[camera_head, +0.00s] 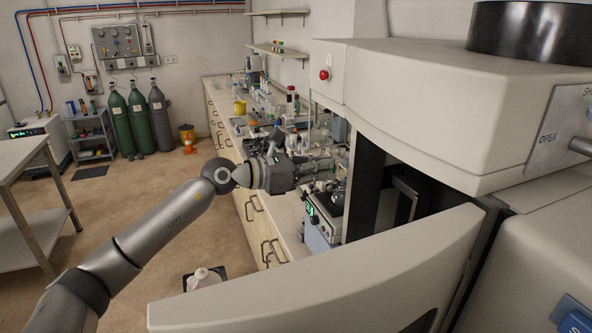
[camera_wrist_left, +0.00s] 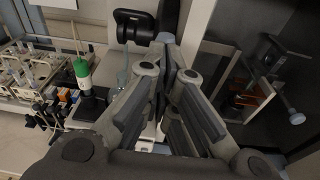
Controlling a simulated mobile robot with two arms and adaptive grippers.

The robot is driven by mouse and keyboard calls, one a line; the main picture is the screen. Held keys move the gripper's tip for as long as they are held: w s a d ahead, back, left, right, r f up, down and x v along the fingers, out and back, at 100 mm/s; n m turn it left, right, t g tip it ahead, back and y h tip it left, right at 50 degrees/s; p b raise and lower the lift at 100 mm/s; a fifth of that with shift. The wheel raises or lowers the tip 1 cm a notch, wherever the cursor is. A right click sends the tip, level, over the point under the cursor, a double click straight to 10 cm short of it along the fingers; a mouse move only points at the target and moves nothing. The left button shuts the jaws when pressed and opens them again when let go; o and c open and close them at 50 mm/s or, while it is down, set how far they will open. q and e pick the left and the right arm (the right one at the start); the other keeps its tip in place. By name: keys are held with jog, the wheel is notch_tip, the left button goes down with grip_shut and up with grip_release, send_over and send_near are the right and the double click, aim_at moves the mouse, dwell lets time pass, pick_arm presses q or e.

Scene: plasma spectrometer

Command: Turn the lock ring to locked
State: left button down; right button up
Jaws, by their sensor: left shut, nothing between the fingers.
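The spectrometer is the large pale cabinet (camera_head: 430,95) at the right of the head view. Its curved front door (camera_head: 330,280) stands open, with a dark opening (camera_head: 375,185) behind it. I cannot make out the lock ring for certain in either view. My left gripper (camera_head: 328,164) is stretched out beyond the door's far edge, left of the opening. In the left wrist view its fingers (camera_wrist_left: 168,55) come together at the tips, with nothing held. In that view a metal frame with an orange part (camera_wrist_left: 243,100) is right of the fingers, inside a dark space. My right gripper is not in view.
A long bench (camera_head: 245,190) crowded with glassware runs behind my left gripper. An instrument with a green display (camera_head: 322,226) stands close below it. In the left wrist view a green-capped bottle (camera_wrist_left: 82,72) is at the left. The floor (camera_head: 150,195) at left is mostly clear.

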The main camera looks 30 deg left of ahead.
pick_arm(q)
jog(key=v, duration=0.9)
jog(key=shift+s+a, duration=0.2)
jog(key=shift+s, duration=0.1)
